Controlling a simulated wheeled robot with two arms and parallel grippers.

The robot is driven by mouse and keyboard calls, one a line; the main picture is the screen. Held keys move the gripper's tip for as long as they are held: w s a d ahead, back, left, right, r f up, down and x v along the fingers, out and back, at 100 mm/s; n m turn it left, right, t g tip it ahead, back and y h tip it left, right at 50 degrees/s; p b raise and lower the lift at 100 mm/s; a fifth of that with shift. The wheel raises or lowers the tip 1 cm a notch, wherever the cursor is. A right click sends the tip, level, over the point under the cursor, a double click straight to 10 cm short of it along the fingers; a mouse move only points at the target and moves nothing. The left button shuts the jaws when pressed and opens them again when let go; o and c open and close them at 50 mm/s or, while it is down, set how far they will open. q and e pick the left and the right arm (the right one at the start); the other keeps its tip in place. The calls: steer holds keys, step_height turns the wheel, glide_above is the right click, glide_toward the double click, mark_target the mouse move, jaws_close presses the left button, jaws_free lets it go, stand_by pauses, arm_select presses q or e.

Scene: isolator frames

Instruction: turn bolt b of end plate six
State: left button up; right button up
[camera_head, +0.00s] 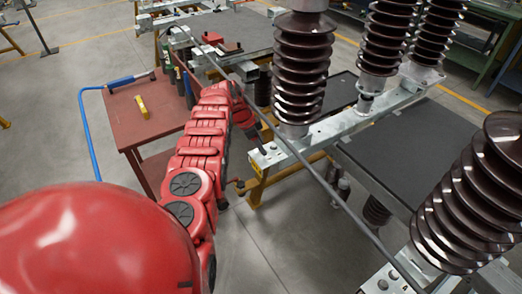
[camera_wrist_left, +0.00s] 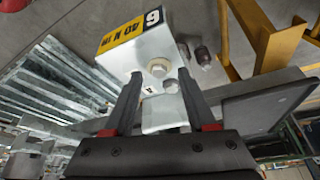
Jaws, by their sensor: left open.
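The end plate (camera_head: 267,157) is a pale metal plate at the near end of the beam under the middle brown insulator. In the left wrist view the end plate (camera_wrist_left: 152,50) fills the space ahead, with a yellow "40 N m" label and a single digit beside it that appears turned over. Two bolt heads show there, a larger one (camera_wrist_left: 158,68) and a smaller one (camera_wrist_left: 171,86); I cannot tell which is bolt b. My left gripper (camera_wrist_left: 159,76) is open, its fingers either side of the bolts. In the head view the left gripper (camera_head: 261,146) points down at the plate.
A long grey rod (camera_head: 310,170) runs diagonally past the plate. Brown ribbed insulators (camera_head: 302,70) rise close to the right of my left arm. Open floor lies below.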

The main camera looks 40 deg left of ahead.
arm_select(q)
steer(key=shift+w+f, duration=0.1)
steer(key=shift+f, duration=0.15)
jaws_close()
steer(key=shift+r+p, duration=0.1)
steer(key=shift+p, duration=0.3)
stand_by(0.4)
